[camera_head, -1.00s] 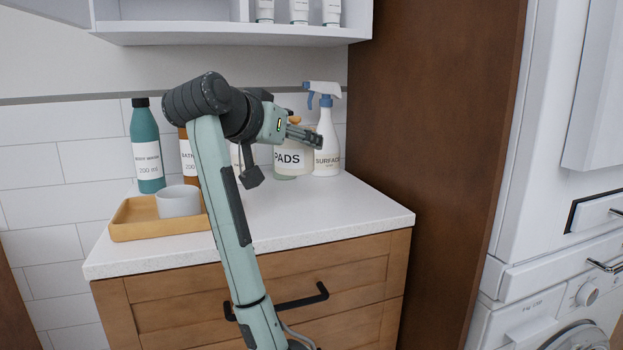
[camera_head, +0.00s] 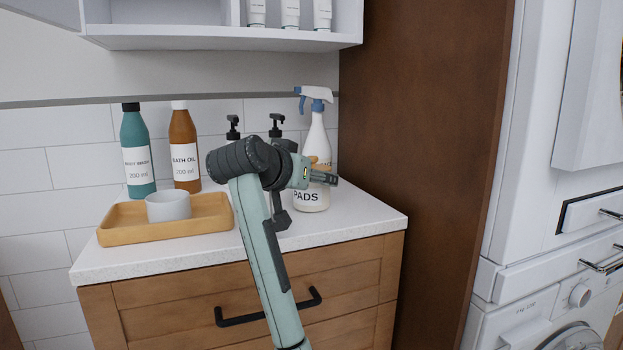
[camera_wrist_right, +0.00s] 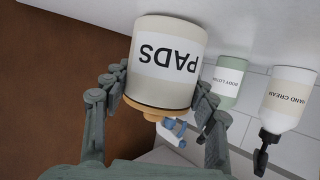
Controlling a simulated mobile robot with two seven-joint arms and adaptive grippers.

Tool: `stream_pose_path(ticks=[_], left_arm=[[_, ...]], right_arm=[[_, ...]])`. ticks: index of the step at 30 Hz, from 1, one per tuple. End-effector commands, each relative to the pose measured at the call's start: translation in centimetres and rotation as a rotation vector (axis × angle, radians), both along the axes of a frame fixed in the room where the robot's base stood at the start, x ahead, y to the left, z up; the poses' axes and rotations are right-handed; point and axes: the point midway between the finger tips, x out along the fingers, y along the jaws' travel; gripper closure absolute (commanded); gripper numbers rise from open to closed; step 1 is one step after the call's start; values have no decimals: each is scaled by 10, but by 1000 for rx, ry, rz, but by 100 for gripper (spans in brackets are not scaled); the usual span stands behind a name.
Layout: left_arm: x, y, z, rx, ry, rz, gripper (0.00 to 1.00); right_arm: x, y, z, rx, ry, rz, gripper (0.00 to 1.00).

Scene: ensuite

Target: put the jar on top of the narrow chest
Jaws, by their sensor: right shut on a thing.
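The jar (camera_head: 309,197) has a white label reading PADS and a wooden lid. In the head view it is at the right part of the white countertop, in front of the spray bottle. In the right wrist view the jar (camera_wrist_right: 166,60) appears upside down, between the fingers. My right gripper (camera_head: 325,179) is shut on the jar near its lid; its fingers also show in the right wrist view (camera_wrist_right: 160,100). I cannot tell whether the jar's base touches the countertop. I cannot identify a narrow chest for certain. My left gripper is out of view.
The wooden drawer unit's white countertop (camera_head: 350,223) is clear at front right. A tray (camera_head: 125,229) with a grey cup (camera_head: 168,206), bottles (camera_head: 184,150) and a spray bottle (camera_head: 317,135) stand on it. A tall brown panel (camera_head: 425,150) rises on the right. A cabinet (camera_head: 200,38) hangs above.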

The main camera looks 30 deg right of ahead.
Motion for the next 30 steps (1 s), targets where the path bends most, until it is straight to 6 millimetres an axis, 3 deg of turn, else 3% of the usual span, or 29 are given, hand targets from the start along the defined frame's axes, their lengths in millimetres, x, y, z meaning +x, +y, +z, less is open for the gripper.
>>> stream_pose_path(ticks=[2, 3, 8, 19, 25, 30], left_arm=[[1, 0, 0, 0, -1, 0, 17], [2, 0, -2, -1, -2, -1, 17], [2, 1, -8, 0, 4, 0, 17], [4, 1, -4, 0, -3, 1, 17], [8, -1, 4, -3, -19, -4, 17], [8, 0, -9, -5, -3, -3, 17]], right_arm=[[0, 0, -2, 0, 1, 0, 79], [0, 0, -3, 0, 1, 0, 40], [0, 0, -3, 0, 1, 0, 22], [0, 1, 1, 1, -1, 1, 22], [-16, 29, 13, 2, -2, 4, 22], [-35, 59, 26, 2, -1, 3, 22]])
